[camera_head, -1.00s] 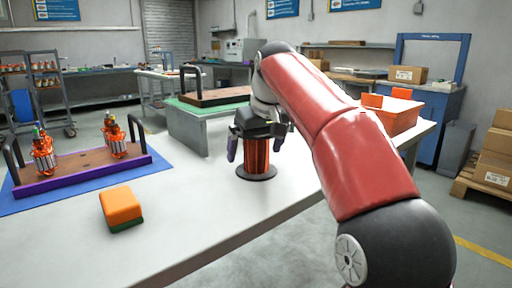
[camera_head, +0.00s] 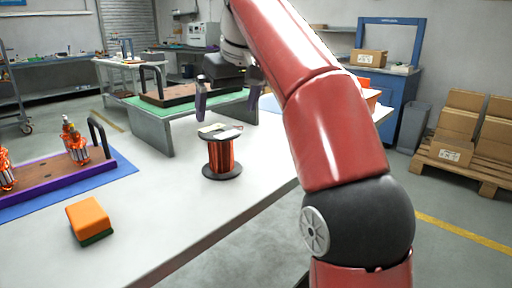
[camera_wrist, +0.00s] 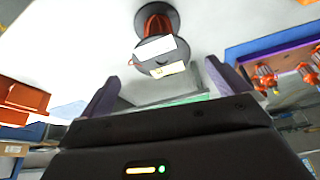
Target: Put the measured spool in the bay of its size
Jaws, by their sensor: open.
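A spool of copper-orange wire with dark flanges (camera_head: 222,156) stands upright on the white table. Pale labels show on its top flange. In the wrist view the spool (camera_wrist: 156,35) is ahead of the fingers and apart from them. My gripper (camera_head: 228,95) is open and empty, above and just behind the spool. Its two fingers (camera_wrist: 165,88) show in the wrist view with nothing between them. I cannot make out a bay marked by size in these frames.
An orange and green block (camera_head: 89,220) lies at the front left of the table. A purple-edged tray (camera_head: 40,182) with wound armatures sits on a blue mat at left. A green-topped stand (camera_head: 170,112) with a handled brown tray is behind the spool.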

